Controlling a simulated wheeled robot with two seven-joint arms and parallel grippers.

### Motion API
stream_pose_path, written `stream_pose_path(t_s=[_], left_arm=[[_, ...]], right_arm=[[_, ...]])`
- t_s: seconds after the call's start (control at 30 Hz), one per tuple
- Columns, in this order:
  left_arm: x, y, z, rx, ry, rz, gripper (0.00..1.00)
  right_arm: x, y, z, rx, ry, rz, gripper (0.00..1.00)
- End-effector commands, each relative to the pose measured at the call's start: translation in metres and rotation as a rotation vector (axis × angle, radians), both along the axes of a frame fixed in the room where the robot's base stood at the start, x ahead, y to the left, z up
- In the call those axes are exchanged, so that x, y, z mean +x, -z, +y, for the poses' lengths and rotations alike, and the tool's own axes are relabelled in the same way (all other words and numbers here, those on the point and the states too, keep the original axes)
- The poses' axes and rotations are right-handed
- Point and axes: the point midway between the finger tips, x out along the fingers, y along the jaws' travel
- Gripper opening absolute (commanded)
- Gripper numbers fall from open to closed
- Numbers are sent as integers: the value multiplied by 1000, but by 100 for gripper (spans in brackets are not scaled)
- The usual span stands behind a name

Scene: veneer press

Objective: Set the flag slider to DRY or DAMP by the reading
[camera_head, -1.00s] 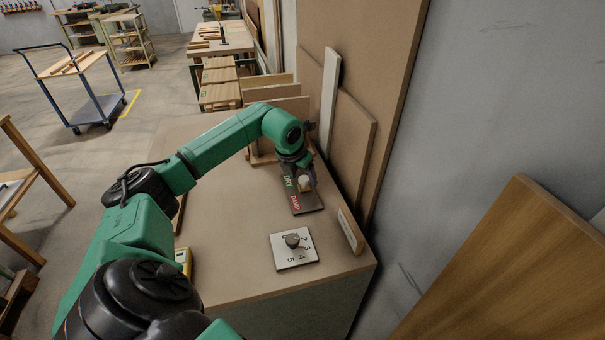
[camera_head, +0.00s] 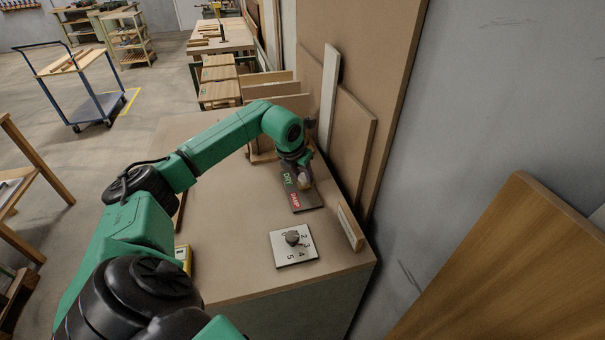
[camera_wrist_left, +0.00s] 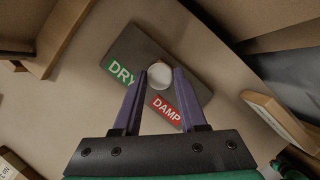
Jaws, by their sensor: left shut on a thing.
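The flag slider is a dark plate (camera_head: 312,204) on the bench, with a green DRY label (camera_head: 288,181) and a red DAMP label (camera_head: 295,201). Its pale round knob (camera_wrist_left: 160,75) stands about midway between the two labels in the left wrist view. My left gripper (camera_head: 303,178) reaches down over the plate and is shut on the knob, one purple finger on each side. A yellow device (camera_head: 183,257) lies at the bench's left edge, partly hidden by my arm; I cannot read its display. My right gripper is not in view.
A numbered dial plate (camera_head: 281,259) with a dark knob lies nearer on the bench (camera_head: 233,235). A small upright wooden block (camera_head: 350,229) stands at the right edge. Boards (camera_head: 351,150) lean on the wall behind the slider. The bench's middle is clear.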

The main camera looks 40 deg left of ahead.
Motion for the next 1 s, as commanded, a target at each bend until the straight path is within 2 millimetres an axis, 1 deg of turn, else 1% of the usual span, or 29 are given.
stream_pose_path(t_s=[0.83,1.0], left_arm=[[0,-1,0,0,-1,-2,0],[6,-1,8,0,-3,-5,0]], right_arm=[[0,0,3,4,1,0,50],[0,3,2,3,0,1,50]])
